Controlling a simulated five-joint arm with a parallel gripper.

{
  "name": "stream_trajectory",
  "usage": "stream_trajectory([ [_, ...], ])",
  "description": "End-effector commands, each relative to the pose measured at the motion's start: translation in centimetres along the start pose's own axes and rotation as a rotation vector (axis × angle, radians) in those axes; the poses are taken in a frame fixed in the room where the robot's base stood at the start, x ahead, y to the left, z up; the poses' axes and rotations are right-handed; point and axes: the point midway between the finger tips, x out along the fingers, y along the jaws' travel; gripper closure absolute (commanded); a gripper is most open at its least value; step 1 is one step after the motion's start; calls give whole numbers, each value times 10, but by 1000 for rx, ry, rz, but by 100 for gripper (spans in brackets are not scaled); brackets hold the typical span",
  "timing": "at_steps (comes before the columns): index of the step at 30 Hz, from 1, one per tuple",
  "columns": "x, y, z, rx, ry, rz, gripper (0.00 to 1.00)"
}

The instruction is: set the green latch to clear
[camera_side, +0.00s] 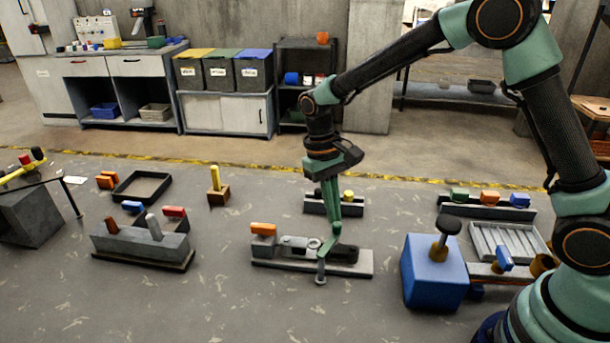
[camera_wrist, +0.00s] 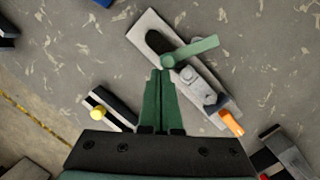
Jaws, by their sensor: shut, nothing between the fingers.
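The green latch (camera_side: 321,262) is a flat lever on a grey plate (camera_side: 352,266). In the side view its free end hangs over the plate's front edge. In the wrist view the latch (camera_wrist: 196,48) lies across the plate (camera_wrist: 205,110), its free end to the upper right. My gripper (camera_side: 336,230) is shut and empty, pointing down above the plate, close to the latch. In the wrist view its green fingertips (camera_wrist: 160,73) are together beside the latch's left end. I cannot tell whether they touch it. No readable "clear" marking shows.
An orange block (camera_side: 263,229) sits at the plate's left end. A rail with a yellow knob (camera_side: 348,195) stands behind. A blue box with a black knob (camera_side: 436,272) stands to the right, and a grey block with levers (camera_side: 143,243) to the left. Floor in front is clear.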

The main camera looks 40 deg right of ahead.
Motion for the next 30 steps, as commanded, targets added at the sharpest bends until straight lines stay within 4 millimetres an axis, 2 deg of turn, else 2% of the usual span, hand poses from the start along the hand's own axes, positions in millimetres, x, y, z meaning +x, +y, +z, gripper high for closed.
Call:
stream_trajectory([
  [15,9,18,34,-3,-3,-4,100],
  [30,15,19,61,-3,-1,0,100],
])
